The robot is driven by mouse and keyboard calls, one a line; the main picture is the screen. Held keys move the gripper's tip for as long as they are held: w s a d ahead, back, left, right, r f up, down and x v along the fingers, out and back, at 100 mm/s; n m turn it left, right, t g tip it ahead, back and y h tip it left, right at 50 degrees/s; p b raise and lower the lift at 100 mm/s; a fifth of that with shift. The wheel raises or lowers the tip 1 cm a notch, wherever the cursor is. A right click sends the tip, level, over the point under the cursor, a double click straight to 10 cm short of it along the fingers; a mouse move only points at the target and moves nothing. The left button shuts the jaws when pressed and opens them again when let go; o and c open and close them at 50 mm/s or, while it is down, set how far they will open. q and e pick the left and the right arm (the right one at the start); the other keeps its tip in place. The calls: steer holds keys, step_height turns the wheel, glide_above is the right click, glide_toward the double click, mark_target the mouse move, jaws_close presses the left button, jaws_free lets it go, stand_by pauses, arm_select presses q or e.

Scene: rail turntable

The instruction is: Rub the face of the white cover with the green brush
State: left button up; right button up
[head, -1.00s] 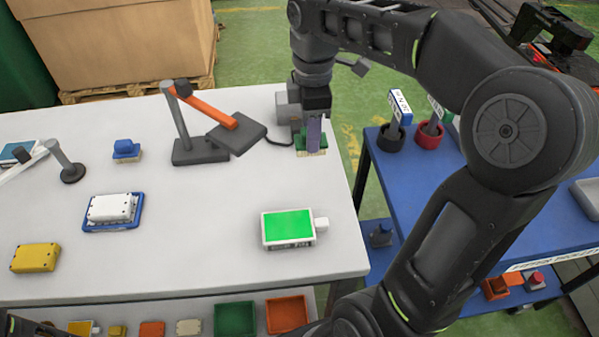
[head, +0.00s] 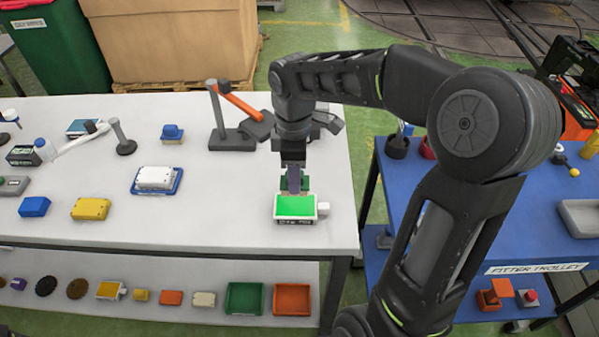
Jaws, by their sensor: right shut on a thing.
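The white cover (head: 156,176) lies face up on a blue base (head: 144,188) on the white bench, left of the bench's middle. My right gripper (head: 293,168) points down and is shut on the green brush (head: 282,184). The brush is right of the cover, well apart from it. Most of the brush is hidden by the gripper and by the green-topped white box in front. I cannot tell whether the brush's bristles touch the bench. My left gripper is not in view.
The green-topped white box (head: 296,208) is just in front of the brush. An orange-armed stand (head: 232,137) is behind. A blue brush (head: 172,133) is behind the cover, and a yellow box (head: 91,209) lies front left. The bench (head: 220,190) between brush and cover is clear.

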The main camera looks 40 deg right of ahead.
steer(key=shift+s+r, duration=0.1)
steer(key=b, duration=0.3)
glide_above(302, 209)
steer(key=w, duration=0.2)
steer(key=shift+a+f, duration=0.15)
steer(key=shift+f, duration=1.1)
steer(key=shift+a+f, duration=0.1)
steer(key=shift+f, duration=1.15)
steer(key=shift+f+b, duration=0.55)
steer(key=shift+b, duration=0.05)
steer(key=shift+r, duration=0.1)
steer(key=shift+r+p, duration=2.95)
steer(key=shift+r, duration=0.55)
step_height(302, 209, down, 6)
steer(key=b, duration=0.4)
steer(key=shift+f, duration=0.15)
